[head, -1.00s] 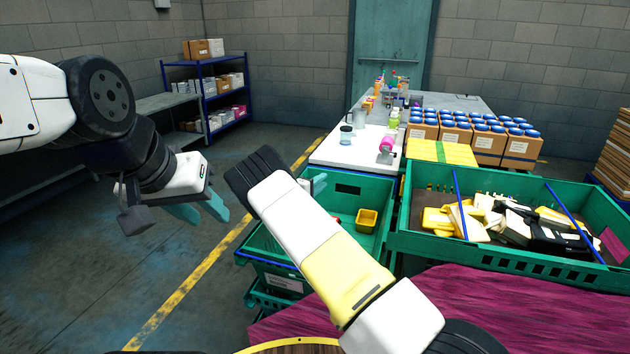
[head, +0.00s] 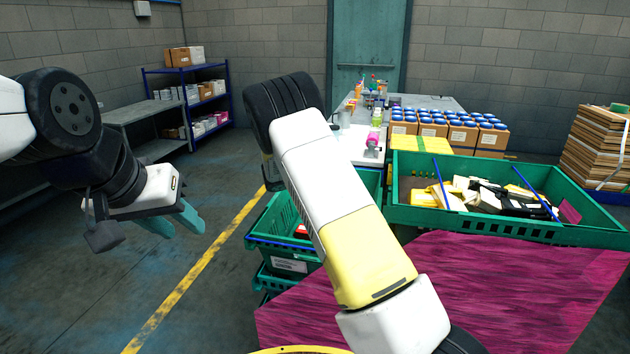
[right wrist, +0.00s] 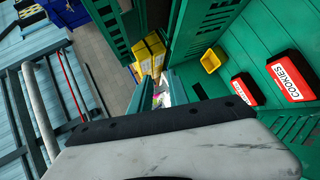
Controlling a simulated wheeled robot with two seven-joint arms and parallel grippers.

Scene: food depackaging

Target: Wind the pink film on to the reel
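A large wrinkled magenta-pink sheet (head: 470,290), perhaps the pink film, covers the surface in front of me. A small pink roll-like item (head: 374,137) sits by a grey piece on the white table; I cannot tell whether this is the reel. My left gripper (head: 173,222) is open and empty over the floor at left. My right gripper is hidden behind its own arm in the head view. In the right wrist view its teal fingers (right wrist: 162,92) are apart with nothing held, above the green crates.
A green crate (head: 490,229) holds yellow, white and black packages. A lower green crate (head: 268,241) stands left of it. Floor at left is clear.

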